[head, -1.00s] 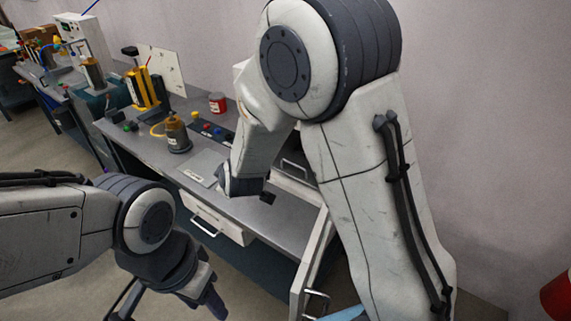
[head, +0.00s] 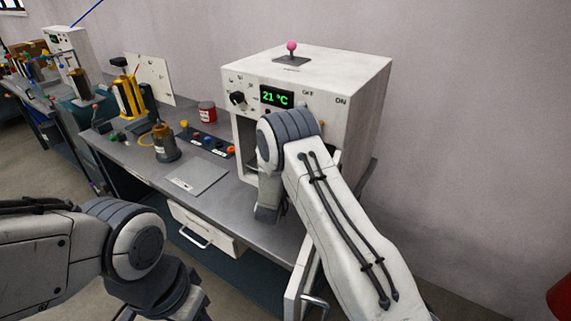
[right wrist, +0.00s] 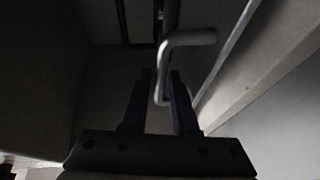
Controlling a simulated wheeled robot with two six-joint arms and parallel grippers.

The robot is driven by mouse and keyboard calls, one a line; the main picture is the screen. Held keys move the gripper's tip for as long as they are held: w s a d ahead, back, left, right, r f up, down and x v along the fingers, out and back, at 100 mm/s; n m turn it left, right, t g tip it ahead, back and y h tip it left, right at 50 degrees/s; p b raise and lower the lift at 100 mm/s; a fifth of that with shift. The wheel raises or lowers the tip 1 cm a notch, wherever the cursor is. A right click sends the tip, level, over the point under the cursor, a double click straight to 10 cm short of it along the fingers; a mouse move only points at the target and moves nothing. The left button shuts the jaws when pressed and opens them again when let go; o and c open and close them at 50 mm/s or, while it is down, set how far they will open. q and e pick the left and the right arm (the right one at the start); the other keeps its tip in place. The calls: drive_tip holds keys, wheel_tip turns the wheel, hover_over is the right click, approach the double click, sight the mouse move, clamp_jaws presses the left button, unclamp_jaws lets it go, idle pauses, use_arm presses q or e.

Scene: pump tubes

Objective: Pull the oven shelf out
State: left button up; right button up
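The white oven (head: 335,68) with a green 21 °C display stands on the bench in the head view. Its door (head: 298,275) is swung open at the front. My right arm covers much of the oven opening, so the shelf is hidden in the head view. In the right wrist view, a bent metal handle (right wrist: 189,38) hangs in the dark interior. My right gripper (right wrist: 160,80) is open, with the handle's lower end between its fingers. Whether they touch it is unclear. My left gripper (head: 163,312) is at the bottom edge, fingers apart, tips cut off.
The open door and its handle (head: 317,303) stand beside my right arm. A drawer (head: 205,228) is under the bench top.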

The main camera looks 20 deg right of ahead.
drive_tip(key=shift+x, duration=1.55)
drive_tip(key=shift+c, duration=0.4)
clamp_jaws()
drive_tip(key=shift+a, duration=0.1)
